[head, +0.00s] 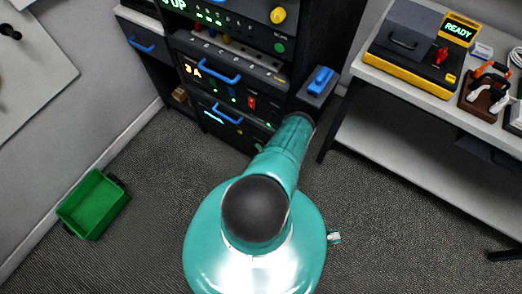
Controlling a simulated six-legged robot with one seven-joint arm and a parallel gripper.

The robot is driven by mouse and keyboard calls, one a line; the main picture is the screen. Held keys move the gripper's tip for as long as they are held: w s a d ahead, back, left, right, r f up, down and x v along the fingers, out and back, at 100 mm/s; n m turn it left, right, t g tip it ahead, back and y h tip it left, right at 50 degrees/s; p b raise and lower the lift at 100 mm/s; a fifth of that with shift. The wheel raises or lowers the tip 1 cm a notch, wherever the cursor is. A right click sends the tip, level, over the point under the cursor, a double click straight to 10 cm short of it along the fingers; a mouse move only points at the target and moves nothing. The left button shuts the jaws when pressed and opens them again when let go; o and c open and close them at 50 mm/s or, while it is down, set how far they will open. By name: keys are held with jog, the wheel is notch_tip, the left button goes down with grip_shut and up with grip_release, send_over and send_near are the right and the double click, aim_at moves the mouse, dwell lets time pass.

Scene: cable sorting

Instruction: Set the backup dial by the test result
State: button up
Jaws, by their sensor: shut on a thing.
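A yellow dial (278,15) is on the front of the top rack unit (235,12), whose cut-off green display ends in "UP". A green button (279,48) sits below the dial. The tester (413,55) on the right bench is a dark box with a yellow base, a red knob and a lit display (459,29) reading "READY". My teal arm reaches up toward the rack's lower right. My gripper does not show, and I cannot see what it may hold.
A grey box with a blue handle (320,80) stands right of the rack. A green bin (93,203) is on open floor.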

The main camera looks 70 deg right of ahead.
jog(key=o, duration=1)
jog(key=v, duration=1.3)
jog(key=shift+s+a+r, duration=0.2)
jog(key=shift+a+r, duration=0.05)
jog(key=shift+a, duration=0.1)
